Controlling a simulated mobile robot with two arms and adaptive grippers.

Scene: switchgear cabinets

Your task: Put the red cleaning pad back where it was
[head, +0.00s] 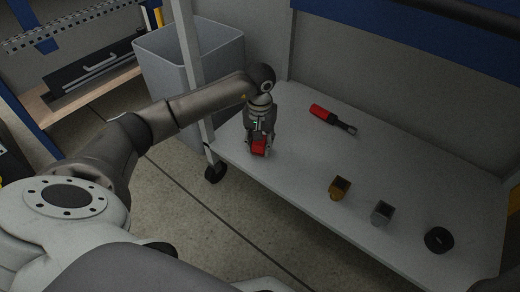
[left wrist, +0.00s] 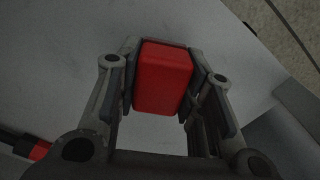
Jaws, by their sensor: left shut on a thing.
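The red cleaning pad (head: 259,147) is a small red block between the fingers of my left gripper (head: 260,146), over the left end of the grey cart shelf (head: 290,165). In the left wrist view the red pad (left wrist: 163,78) sits between both fingertips of the left gripper (left wrist: 165,80), which are shut on it. The pale shelf surface shows behind it. I cannot tell whether the pad touches the shelf. My right gripper is not in view.
On the shelf lie a red-handled tool (head: 332,119), a brass-coloured block (head: 340,188), a grey block (head: 382,213) and a black round piece (head: 438,239). A grey bin (head: 190,65) stands behind the cart post (head: 188,60). The shelf's middle is clear.

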